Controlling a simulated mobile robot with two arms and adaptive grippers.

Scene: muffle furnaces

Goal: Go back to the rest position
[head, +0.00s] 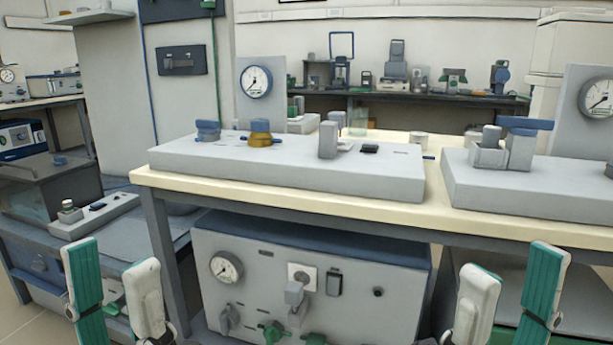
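My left gripper (114,258) is at the lower left of the head view, with one teal and one white finger pointing up and apart. Nothing shows between the fingers. My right gripper (516,262) is at the lower right, with its white and teal fingers also spread and empty. Both grippers appear in front of the bench and clear of its top. Their lower parts are cut off by the bottom edge of the picture.
A cream-topped bench (290,199) stands ahead. It bears a long grey panel unit (290,174) and another grey unit (540,192) at right. A furnace-like box (260,290) with a dial sits below. A low blue-grey table (120,236) stands at left.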

